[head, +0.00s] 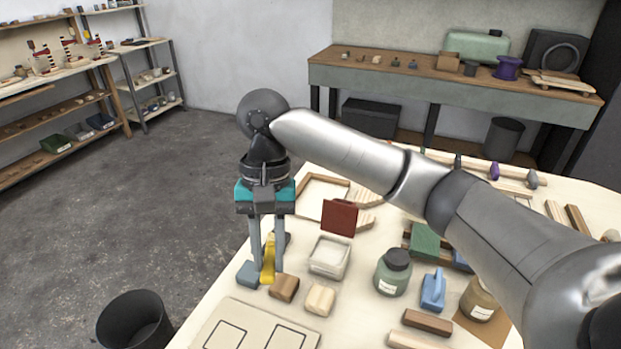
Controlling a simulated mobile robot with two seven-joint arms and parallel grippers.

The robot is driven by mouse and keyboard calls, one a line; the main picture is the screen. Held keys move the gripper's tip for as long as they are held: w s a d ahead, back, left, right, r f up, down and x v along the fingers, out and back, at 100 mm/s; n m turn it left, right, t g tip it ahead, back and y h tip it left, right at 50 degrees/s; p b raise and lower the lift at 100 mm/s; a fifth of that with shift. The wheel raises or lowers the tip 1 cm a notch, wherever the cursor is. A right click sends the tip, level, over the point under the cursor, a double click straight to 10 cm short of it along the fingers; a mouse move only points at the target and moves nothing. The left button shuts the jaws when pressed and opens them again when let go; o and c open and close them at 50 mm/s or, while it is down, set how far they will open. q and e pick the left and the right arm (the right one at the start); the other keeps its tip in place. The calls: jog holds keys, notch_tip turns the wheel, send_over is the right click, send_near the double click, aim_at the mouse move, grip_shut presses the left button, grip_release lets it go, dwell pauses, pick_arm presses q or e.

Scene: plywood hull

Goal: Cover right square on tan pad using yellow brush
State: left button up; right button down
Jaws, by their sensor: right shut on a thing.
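My right gripper (267,266) points straight down over the near left part of the table, its two grey fingers shut on the yellow brush (268,256). The brush stands upright between the fingers; its lower end is close to the table, and I cannot tell if it touches. The tan pad (256,327) lies nearer to me, at the bottom edge of the view. It bears two black outlined squares, with the right square (287,338) partly cut off by the picture edge. The gripper is beyond the pad, not over it. My left gripper is out of view.
A blue-grey block (248,274), a brown block (285,288) and a light wood block (320,300) stand around the brush. A white tray (329,257), green jar (393,272) and blue tool (433,290) are to the right. A black bin (134,322) stands on the floor.

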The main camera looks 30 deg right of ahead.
aim_at(266, 251)
jog(key=w+r+m+y+p, duration=0.2)
jog(key=m, duration=0.1)
jog(key=w+r+m+y+p, duration=0.1)
jog(key=m+p, duration=0.1)
jog(key=shift+d, duration=0.25)
jog(key=w+d+m+y+p, duration=0.1)
jog(key=m, duration=0.1)
jog(key=w+d+m+t+y+p, duration=0.1)
jog(key=w+m+y+p, duration=0.1)
jog(key=m, duration=0.1)
jog(key=shift+d+r+t+p, duration=0.3)
jog(key=shift+d+r, duration=0.05)
jog(key=shift+r, duration=0.05)
jog(key=shift+w+d+f+m+t+y+p, duration=0.8)
jog(key=shift+d+f+m+t+p, duration=0.5)
jog(key=shift+d+m+t+p, duration=2.25)
notch_tip(266, 251, down, 6)
jog(key=d+b, duration=0.2)
jog(key=b, duration=0.7)
jog(key=shift+d+m+b, duration=0.25)
jog(key=shift+m+b, duration=0.1)
jog(key=shift+m, duration=0.1)
jog(key=shift+s+r, duration=0.1)
jog(key=shift+f, duration=0.55)
jog(key=shift+s+f+p, duration=0.15)
jog(key=shift+f+p, duration=0.1)
jog(key=shift+p, duration=0.1)
